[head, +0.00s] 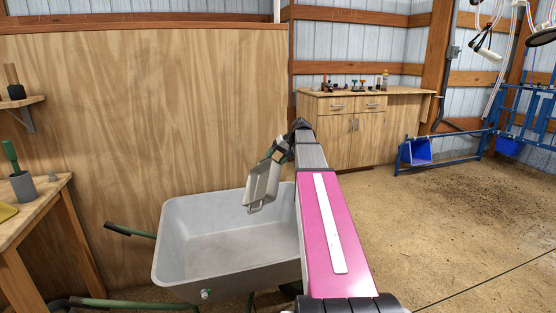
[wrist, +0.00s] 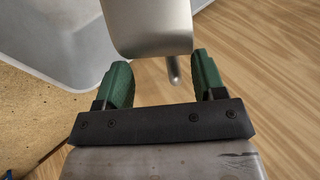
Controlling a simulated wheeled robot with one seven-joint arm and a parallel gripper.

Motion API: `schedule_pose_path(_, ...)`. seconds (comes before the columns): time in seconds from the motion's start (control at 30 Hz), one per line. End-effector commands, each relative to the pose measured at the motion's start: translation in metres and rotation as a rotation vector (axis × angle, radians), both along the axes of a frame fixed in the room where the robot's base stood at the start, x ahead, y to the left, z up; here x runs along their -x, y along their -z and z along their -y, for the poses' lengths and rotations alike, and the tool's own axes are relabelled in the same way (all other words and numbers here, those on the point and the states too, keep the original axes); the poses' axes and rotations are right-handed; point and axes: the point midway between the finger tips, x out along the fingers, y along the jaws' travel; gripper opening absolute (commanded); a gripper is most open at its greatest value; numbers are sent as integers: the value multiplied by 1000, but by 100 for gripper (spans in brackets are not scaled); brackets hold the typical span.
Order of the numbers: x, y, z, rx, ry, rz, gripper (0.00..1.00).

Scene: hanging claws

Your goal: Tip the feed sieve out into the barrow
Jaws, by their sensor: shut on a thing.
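The feed sieve (head: 262,185) is a small pale-grey metal pan. It hangs steeply tilted above the barrow, its hollow side toward the head camera. No feed can be made out in it. My gripper (head: 275,152) is above the sieve at the end of my pink arm, its green fingers shut on the sieve. In the wrist view the sieve (wrist: 148,28) is just beyond the fingertips, and a short handle reaches between the green fingers of my gripper (wrist: 162,68). The barrow (head: 185,270) is a grey tub with green handles. Its visible floor looks bare; my arm hides its right side.
A plywood wall (head: 150,110) stands close behind the barrow. A wooden bench (head: 25,222) with a grey cup (head: 23,187) is at the left. A cabinet (head: 355,135) stands at the back, and a blue frame (head: 440,160) at the right. The floor on the right is open.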

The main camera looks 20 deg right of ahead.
Motion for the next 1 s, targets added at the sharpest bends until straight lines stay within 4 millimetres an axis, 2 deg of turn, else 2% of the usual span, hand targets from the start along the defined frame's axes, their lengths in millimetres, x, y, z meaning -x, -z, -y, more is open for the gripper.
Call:
schedule_pose_path(0.6, 0, -5, -6, 27, -1, 2, 7)
schedule_pose_path(1.0, 1, -11, -17, 79, -2, 2, 7)
